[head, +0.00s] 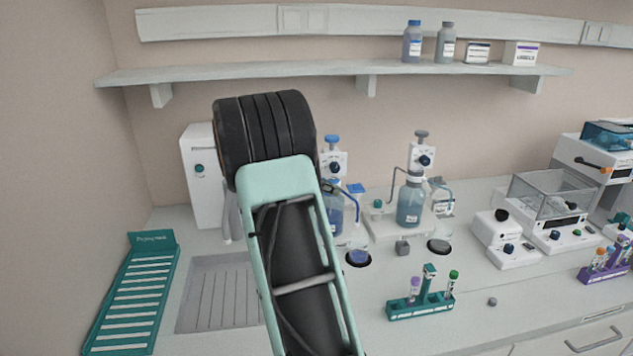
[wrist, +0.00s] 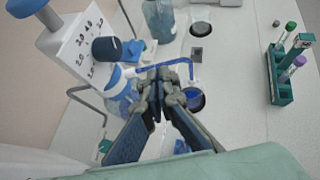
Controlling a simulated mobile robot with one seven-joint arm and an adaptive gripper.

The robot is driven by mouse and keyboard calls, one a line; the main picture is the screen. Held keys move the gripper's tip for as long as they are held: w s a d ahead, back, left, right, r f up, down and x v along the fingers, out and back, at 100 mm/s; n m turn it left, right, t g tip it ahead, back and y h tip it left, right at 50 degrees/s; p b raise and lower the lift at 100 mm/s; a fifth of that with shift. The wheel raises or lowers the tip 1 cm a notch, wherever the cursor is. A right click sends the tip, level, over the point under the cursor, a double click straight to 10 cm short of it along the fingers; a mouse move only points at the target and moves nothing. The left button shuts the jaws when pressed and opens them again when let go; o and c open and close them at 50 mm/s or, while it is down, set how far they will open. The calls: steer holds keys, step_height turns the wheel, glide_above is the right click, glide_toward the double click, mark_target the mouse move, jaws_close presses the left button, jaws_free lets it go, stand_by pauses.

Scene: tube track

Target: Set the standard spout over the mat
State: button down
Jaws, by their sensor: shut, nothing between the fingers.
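Two bottle-top dispensers stand on the bench. The left one (head: 333,163) has a blue knob and a blue spout (wrist: 150,67). The right one (head: 421,158) has a grey knob and a spout (head: 440,187) at its right. I cannot tell which spout is the standard one. A round blue mat (head: 358,259) lies in front of the left dispenser; it also shows in the wrist view (wrist: 195,101). A darker round mat (head: 438,247) lies before the right one. My gripper (wrist: 158,78) is shut and empty, its tips by the blue spout; contact is unclear. My arm hides part of the left dispenser.
A teal tube rack (head: 420,308) stands in front of the dispensers. A small grey block (head: 403,247) sits between the mats. Balances (head: 545,215) stand at right; a shelf (head: 330,73) runs above.

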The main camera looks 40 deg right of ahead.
mark_target(346, 194)
steer(key=shift+x, duration=1.6)
steer(key=shift+s+d+p, duration=0.3)
steer(key=shift+d+p, duration=0.45)
steer(key=shift+p, duration=0.05)
steer(key=shift+w+a, duration=0.1)
steer(key=shift+a, duration=0.05)
steer(key=shift+w+a+p, duration=0.3)
steer(key=shift+a, duration=0.3)
steer(key=shift+a+r+p, duration=0.3)
steer(key=shift+r+p, duration=0.1)
steer(key=s+v, duration=0.1)
steer(key=v, duration=1.2)
steer(key=shift+s, duration=0.3)
